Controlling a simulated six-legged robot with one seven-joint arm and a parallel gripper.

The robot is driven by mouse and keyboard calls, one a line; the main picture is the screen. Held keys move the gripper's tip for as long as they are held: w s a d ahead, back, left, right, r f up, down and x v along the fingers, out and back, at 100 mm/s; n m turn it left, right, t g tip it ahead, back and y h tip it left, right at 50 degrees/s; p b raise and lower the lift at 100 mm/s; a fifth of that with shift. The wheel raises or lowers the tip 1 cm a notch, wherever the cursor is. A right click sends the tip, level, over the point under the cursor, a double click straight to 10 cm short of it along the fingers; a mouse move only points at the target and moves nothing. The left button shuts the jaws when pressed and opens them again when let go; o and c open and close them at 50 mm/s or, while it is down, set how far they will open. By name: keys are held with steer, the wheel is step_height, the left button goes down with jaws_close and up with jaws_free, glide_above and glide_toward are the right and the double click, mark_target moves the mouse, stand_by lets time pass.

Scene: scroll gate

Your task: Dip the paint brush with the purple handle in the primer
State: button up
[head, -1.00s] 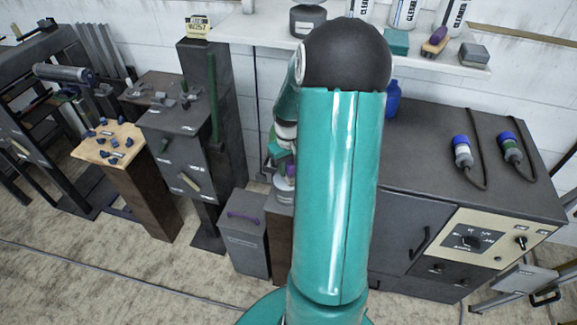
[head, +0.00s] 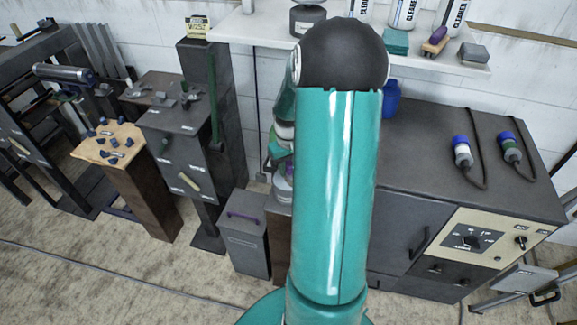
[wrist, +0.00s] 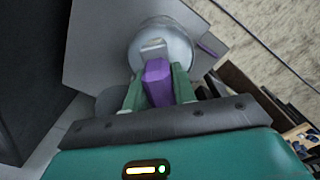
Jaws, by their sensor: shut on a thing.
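The paint brush with the purple handle (wrist: 157,88) is held between the green fingers of my gripper (wrist: 156,78). Its pale head points away from my gripper, over a round metallic tin (wrist: 177,43), which looks like the primer tin. I cannot tell whether the bristles touch or enter what is in the tin. In the head view, the tin (head: 283,190) shows just left of my arm, partly hidden, with my gripper (head: 281,158) close above it. My arm hides most of the brush there.
A grey bin (head: 247,245) with a purple handle stands low, left of the tin. A dark cabinet (head: 430,160) with two plugs on top is on the right. A white shelf (head: 262,28) with bottles runs behind. A wooden-topped stand (head: 108,145) with small blue parts is at left.

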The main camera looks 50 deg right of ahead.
steer(key=shift+s+a+f, duration=0.15)
steer(key=shift+f, duration=0.05)
steer(key=shift+r, duration=3.6)
